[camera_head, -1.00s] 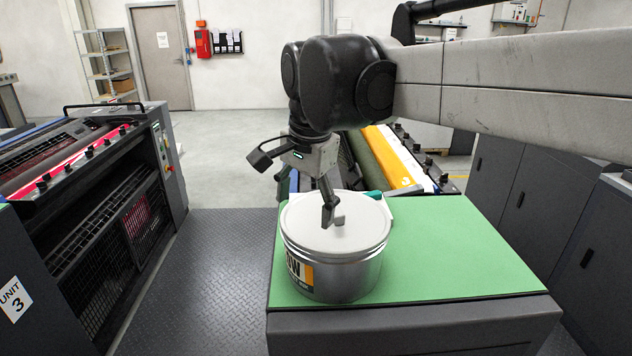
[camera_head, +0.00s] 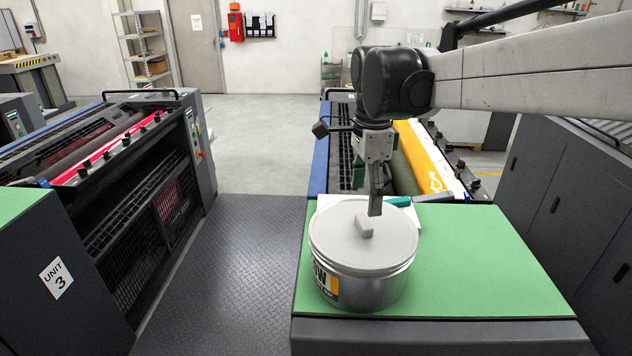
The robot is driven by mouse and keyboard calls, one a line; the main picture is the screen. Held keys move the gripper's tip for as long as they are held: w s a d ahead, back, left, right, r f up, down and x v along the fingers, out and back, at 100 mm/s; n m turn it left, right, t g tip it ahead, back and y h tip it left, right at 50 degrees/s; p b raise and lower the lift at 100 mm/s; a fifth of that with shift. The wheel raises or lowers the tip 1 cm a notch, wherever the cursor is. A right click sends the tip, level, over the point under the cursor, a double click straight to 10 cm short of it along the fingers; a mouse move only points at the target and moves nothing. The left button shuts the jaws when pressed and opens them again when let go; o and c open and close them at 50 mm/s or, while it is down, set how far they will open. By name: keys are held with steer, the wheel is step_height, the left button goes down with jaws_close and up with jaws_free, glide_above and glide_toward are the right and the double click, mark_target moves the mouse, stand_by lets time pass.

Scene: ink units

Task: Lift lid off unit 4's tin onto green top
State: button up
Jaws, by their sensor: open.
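A silver ink tin (camera_head: 375,290) with a yellow and black label stands upright on the green top (camera_head: 490,260), near its left side. Its pale grey lid (camera_head: 340,234) is on it, with a small block-shaped knob (camera_head: 364,226) in the middle. My gripper (camera_head: 376,206) hangs over the back right part of the lid, beside and behind the knob. It is open and holds nothing. From this side its fingers overlap, so the gap between them does not show.
A white sheet (camera_head: 408,213) and a teal-handled tool (camera_head: 400,201) lie behind the tin. A press with a yellow roller (camera_head: 425,160) stands beyond. Unit 3 (camera_head: 57,277) is at left across a dark walkway (camera_head: 220,270). Green surface right of the tin is clear.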

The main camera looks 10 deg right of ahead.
mark_target(364, 220)
steer(key=shift+s+f+p, duration=0.15)
steer(key=shift+f+p, duration=0.25)
steer(key=shift+f, duration=2.7)
steer(key=c, duration=1.3)
